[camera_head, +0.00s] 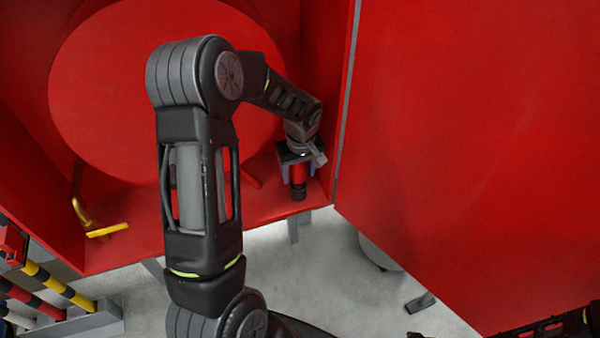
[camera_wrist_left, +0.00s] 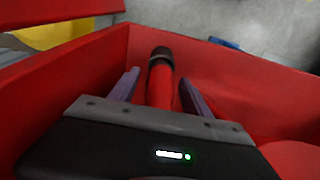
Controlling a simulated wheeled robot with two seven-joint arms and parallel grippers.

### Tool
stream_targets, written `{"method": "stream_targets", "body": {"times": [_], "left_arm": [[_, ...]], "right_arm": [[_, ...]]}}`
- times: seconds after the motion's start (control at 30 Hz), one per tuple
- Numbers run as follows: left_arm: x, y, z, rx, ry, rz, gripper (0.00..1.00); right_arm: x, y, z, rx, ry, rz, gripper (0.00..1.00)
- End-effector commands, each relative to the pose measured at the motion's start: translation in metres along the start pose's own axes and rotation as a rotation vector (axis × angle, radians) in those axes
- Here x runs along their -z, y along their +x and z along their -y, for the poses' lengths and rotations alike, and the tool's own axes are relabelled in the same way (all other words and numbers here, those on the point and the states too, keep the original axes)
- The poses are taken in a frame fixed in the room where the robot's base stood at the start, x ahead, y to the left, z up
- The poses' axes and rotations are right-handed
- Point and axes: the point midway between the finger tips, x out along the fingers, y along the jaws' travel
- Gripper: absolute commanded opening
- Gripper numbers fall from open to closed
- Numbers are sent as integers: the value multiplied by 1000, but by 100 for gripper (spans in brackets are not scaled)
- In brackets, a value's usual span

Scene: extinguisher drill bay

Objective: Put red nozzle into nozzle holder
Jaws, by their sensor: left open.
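The red nozzle (camera_head: 298,176) with a black tip is at the lower right corner inside the red cabinet. My left gripper (camera_head: 297,171) is over it and open, with a finger on either side. In the left wrist view the nozzle (camera_wrist_left: 160,86) lies between the two spread fingers of the left gripper (camera_wrist_left: 158,80), its black end pointing away. Gaps show between the nozzle and the fingers there. I cannot make out the nozzle holder; the gripper may hide it. My right gripper is not in view.
The open red cabinet (camera_head: 130,258) holds a large red reel (camera_head: 110,100) and a yellow handle (camera_head: 107,230). A big red door (camera_head: 470,150) stands to the right. Striped bars (camera_head: 45,285) are at lower left. Grey floor (camera_head: 310,275) shows in front.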

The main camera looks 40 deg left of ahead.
Motion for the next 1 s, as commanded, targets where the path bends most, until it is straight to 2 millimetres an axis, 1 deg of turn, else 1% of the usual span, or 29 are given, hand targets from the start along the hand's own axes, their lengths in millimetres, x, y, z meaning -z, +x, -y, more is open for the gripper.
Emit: {"method": "stream_targets", "body": {"times": [0.3,0.4,0.57,1.0], "left_arm": [[-1,-51,-4,-3,4,-3,56],[-1,-63,-4,-1,4,-3,56],[-2,-70,-4,0,4,-1,56],[-2,-70,-4,0,5,-1,56]], "right_arm": [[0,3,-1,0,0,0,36],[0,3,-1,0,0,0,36],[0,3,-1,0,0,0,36],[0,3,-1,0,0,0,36]]}}
